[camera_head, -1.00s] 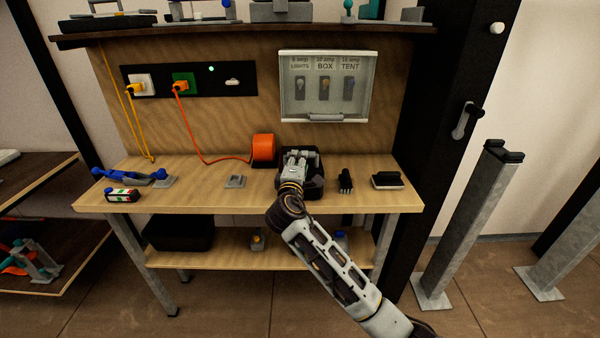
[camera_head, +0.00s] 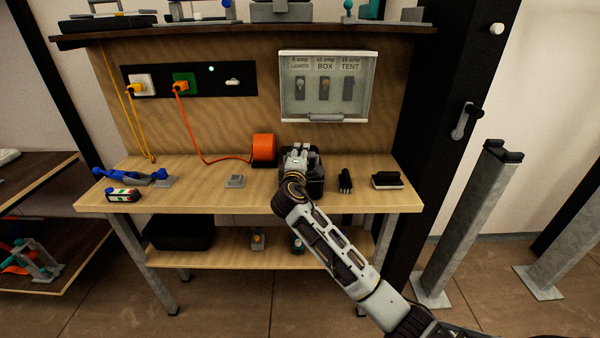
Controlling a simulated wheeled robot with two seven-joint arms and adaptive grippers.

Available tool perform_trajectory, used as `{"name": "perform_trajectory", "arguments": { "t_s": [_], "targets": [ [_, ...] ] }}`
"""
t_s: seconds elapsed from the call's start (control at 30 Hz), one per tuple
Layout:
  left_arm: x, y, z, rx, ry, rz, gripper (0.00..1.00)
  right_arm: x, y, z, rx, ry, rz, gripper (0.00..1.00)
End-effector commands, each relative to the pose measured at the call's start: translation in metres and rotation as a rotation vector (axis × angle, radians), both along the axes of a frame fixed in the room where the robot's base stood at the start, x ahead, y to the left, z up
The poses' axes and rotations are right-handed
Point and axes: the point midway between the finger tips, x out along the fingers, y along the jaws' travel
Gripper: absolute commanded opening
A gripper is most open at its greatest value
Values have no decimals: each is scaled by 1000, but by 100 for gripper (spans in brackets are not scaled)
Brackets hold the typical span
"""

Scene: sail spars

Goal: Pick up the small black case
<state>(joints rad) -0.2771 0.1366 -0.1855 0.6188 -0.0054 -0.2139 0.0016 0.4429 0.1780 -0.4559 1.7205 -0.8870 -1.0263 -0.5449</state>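A small black case (camera_head: 316,180) stands on the wooden workbench (camera_head: 210,198), right of the orange cable reel. My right gripper (camera_head: 297,152) is over the case and hides much of its left and middle. Its fingers point away from the camera. I cannot tell whether they are open or shut, or whether they touch the case. My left gripper is not in view.
Right of the case are a black brush-like object (camera_head: 345,181) and a black-and-grey block (camera_head: 387,180). A breaker panel (camera_head: 325,87) hangs behind.

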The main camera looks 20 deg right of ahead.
Motion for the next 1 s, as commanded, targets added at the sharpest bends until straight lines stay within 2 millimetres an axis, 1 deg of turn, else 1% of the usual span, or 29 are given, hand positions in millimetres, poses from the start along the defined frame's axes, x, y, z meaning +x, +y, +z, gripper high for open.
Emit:
{"name": "perform_trajectory", "arguments": {
  "t_s": [0.07, 0.17, 0.3, 0.33, 0.7, 0.73, 1.0],
  "targets": [
    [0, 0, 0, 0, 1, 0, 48, 0, 0, 0, 0, 0, 0, 32],
    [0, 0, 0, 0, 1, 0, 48, 0, 0, 0, 0, 0, 0, 20],
    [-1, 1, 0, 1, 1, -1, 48, 0, 0, 0, 0, 0, 0, 2],
    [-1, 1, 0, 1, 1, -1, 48, 0, 0, 0, 0, 1, 0, 0],
    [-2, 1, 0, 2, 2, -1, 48, 0, 0, -1, 0, 1, 0, 0],
    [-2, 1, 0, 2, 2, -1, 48, 0, 0, 3, 0, -5, 1, 0],
    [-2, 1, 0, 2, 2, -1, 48, 0, 0, 3, 0, -4, 1, 0]
  ]
}}
